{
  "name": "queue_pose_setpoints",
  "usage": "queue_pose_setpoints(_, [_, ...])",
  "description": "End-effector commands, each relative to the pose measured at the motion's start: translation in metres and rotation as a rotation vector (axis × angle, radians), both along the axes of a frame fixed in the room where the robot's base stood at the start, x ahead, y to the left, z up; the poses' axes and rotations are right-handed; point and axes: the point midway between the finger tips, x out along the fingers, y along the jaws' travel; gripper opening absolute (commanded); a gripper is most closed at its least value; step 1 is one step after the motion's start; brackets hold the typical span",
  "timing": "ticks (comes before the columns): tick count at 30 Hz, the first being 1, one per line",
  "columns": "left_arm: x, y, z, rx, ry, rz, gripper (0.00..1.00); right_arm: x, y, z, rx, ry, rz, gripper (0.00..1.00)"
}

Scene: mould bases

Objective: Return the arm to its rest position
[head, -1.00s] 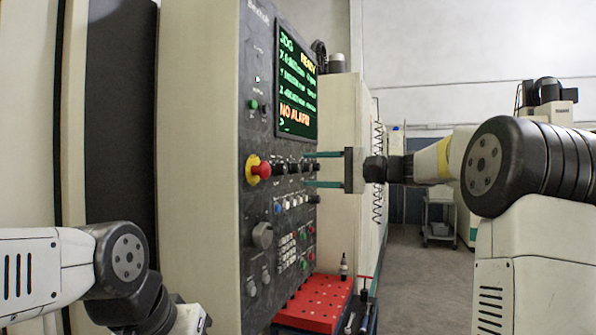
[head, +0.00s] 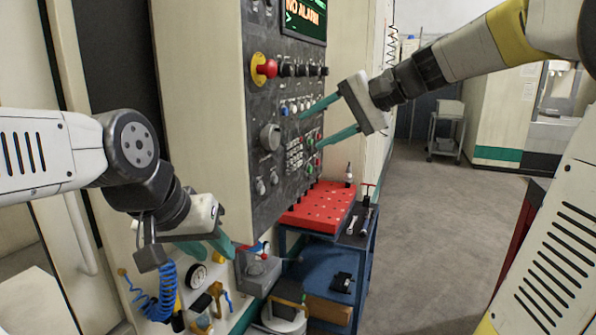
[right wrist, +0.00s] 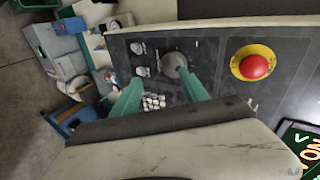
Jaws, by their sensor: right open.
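My right gripper (head: 310,130) is open and empty. Its two teal fingers point left and slightly down, in front of the machine's control panel (head: 262,195). In the right wrist view the same fingers (right wrist: 159,75) stand apart over the panel's knobs and keypad; I cannot tell whether they touch it. My left arm comes in from the left, and its gripper (head: 210,247) hangs low by the machine's side. Its teal fingers show only partly, so their opening is unclear. Nothing can be seen held in either gripper.
A red emergency stop button (head: 263,68) sticks out of the panel. Below stands a blue cart (head: 352,270) with a red perforated tray (head: 318,207) on it. A gauge (head: 196,276) and blue coiled hose (head: 160,295) are at lower left. Floor (head: 445,225) is clear to the right.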

Motion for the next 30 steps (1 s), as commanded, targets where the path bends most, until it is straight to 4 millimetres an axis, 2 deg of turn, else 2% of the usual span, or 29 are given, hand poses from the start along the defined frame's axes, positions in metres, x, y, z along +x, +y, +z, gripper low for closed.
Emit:
queue_pose_setpoints(1, [0.000, 0.000, 0.000, 0.000, 0.000, 0.000, 0.36, -0.028, -0.003, -0.019, -0.098, -0.009, 0.003, 0.53])
queue_pose_setpoints(6, [0.000, 0.000, 0.000, 0.000, 0.000, 0.000, 0.36, -0.102, -0.034, -0.088, -0.428, -0.062, 0.013, 0.53])
queue_pose_setpoints(9, [0.000, 0.000, 0.000, 0.000, 0.000, 0.000, 0.36, -0.136, -0.056, -0.121, -0.595, -0.115, 0.027, 0.53])
queue_pose_setpoints(12, [0.000, 0.000, 0.000, 0.000, 0.000, 0.000, 0.36, -0.159, -0.075, -0.145, -0.722, -0.167, 0.045, 0.53])
queue_pose_setpoints(18, [0.000, 0.000, 0.000, 0.000, 0.000, 0.000, 0.36, -0.178, -0.093, -0.168, -0.847, -0.231, 0.068, 0.53])
queue_pose_setpoints(24, [0.000, 0.000, 0.000, 0.000, 0.000, 0.000, 0.36, -0.179, -0.095, -0.170, -0.860, -0.235, 0.071, 0.53])
queue_pose_setpoints(25, [0.000, 0.000, 0.000, 0.000, 0.000, 0.000, 0.36, -0.179, -0.095, -0.170, -0.860, -0.235, 0.072, 0.51])
queue_pose_setpoints(27, [0.000, 0.000, 0.000, 0.000, 0.000, 0.000, 0.36, -0.179, -0.095, -0.170, -0.859, -0.234, 0.071, 0.37])
queue_pose_setpoints(30, [0.000, 0.000, 0.000, 0.000, 0.000, 0.000, 0.36, -0.179, -0.095, -0.170, -0.858, -0.235, 0.071, 0.36])
